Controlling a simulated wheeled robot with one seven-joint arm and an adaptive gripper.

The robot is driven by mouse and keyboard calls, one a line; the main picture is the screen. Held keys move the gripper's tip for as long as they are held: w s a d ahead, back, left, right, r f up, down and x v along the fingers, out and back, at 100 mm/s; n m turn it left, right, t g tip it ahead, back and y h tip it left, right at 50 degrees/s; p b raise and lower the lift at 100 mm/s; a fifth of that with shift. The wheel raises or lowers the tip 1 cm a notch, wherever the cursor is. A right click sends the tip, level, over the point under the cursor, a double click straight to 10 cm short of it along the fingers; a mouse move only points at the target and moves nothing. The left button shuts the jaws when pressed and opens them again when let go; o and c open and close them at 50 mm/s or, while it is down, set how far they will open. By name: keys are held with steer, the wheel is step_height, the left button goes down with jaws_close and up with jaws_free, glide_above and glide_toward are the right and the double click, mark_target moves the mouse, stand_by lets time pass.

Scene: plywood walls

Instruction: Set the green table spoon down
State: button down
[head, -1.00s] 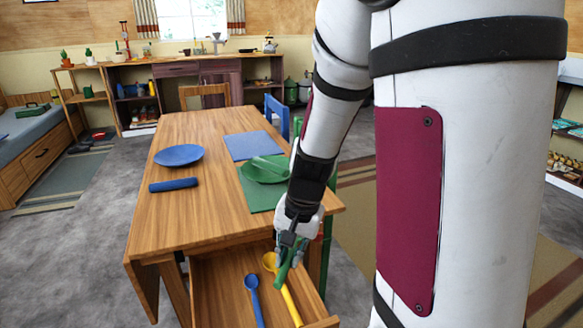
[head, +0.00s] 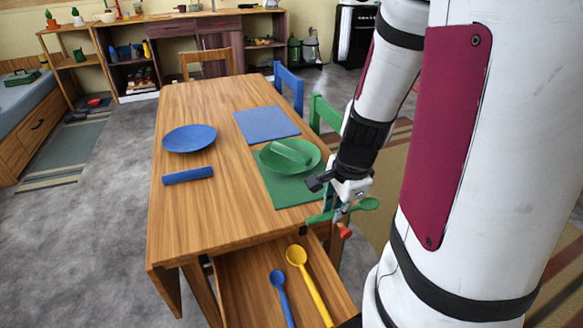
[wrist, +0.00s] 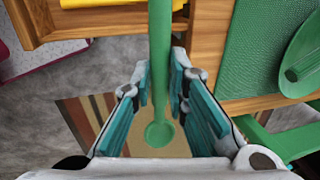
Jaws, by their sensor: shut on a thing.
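My gripper (head: 340,211) is shut on the green table spoon (head: 368,204). The spoon lies crosswise in the jaws, its bowl to the right and its handle toward the table's front right corner in the head view. In the wrist view the spoon (wrist: 159,35) runs between the finger pads of my gripper (wrist: 160,75), with its bowl at the bottom over the floor and rug. The wooden table (head: 225,120) has a green mat (head: 285,190) at its near right. On that mat is a green plate (head: 311,163) with a green roll on it.
The open drawer (head: 243,288) below the table's front holds a blue spoon (head: 280,290) and a yellow spoon (head: 312,285). A blue plate (head: 190,138), blue roll (head: 188,175) and blue mat (head: 267,124) lie on the table. A green chair (head: 325,115) stands at its right. The table's near left is clear.

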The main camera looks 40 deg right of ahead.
steer(key=b, duration=0.3)
glide_above(304, 191)
steer(key=shift+s+a+f, duration=0.2)
steer(key=shift+s+f, duration=0.15)
steer(key=shift+f, duration=0.4)
steer(key=shift+s+b+x, duration=0.2)
steer(key=shift+b+x, duration=0.1)
steer(key=shift+x, duration=0.55)
steer(key=shift+s+b+x, duration=0.15)
steer(key=shift+b+x, duration=0.15)
steer(key=shift+x, duration=0.55)
steer(key=shift+a+f, duration=0.1)
steer(key=shift+f, duration=0.05)
steer(key=shift+f, duration=0.15)
steer(key=c, duration=1.7)
jaws_free()
steer(key=shift+o, duration=0.7)
